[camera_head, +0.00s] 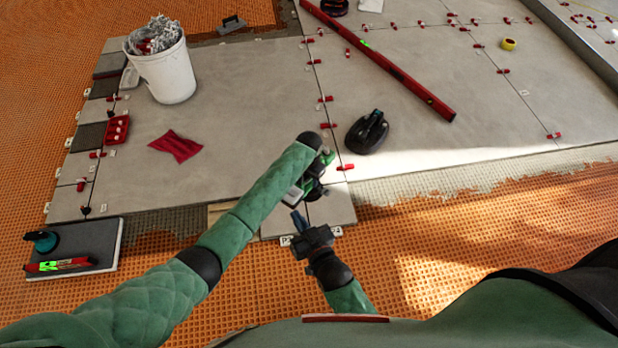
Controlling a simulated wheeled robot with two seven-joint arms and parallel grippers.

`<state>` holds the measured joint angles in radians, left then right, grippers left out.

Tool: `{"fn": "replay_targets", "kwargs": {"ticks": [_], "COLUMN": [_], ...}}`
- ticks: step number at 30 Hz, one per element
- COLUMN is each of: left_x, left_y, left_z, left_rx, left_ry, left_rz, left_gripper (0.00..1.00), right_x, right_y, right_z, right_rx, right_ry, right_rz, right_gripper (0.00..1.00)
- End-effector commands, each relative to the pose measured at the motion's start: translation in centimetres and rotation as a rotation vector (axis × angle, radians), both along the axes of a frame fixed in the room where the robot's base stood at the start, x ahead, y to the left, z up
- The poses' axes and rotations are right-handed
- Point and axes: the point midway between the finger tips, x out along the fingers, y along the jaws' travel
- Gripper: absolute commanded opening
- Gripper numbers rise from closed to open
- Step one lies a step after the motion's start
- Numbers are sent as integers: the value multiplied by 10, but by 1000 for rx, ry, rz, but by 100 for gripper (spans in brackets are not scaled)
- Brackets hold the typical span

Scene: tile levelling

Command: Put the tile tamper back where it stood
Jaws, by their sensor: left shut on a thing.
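My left gripper (312,188) is over the small tiles at the near edge of the tiled floor. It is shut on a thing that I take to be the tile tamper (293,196). Only a pale grey edge of it shows beside the dark fingers; the arm and gripper hide the rest. I cannot tell whether it touches the tile below. My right gripper (299,222) is just below the left one in the picture, close to it. Its fingers are seen edge-on, so their opening is unclear.
A black handled tool (367,134) stands on the tiles to the right. A long red level (380,62), white bucket (170,75), red cloth (176,146) and red tray (117,129) lie around. A loose grey tile (95,240) bears a teal suction cup (42,241).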

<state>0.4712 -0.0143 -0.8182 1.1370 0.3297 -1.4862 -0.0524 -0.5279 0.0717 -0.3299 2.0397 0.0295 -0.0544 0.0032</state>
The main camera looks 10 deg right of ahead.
Motion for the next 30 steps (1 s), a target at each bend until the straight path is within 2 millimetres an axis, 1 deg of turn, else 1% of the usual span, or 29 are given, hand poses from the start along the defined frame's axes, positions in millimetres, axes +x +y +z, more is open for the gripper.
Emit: {"fn": "replay_targets", "kwargs": {"ticks": [11, 24, 30], "left_x": [1, 1, 1], "left_y": [-1, -1, -1], "left_z": [3, 5, 5], "left_rx": [-1, -1, -1], "left_ry": [-1, -1, -1], "left_rz": [0, 0, 0], "left_gripper": [10, 10, 10], "right_x": [-5, -16, -17], "right_y": [0, 0, -1], "right_z": [-10, -36, -39], "right_rx": [-7, -21, -26], "right_ry": [41, 109, 129], "right_rz": [3, 9, 10], "right_gripper": [0, 0, 0]}}
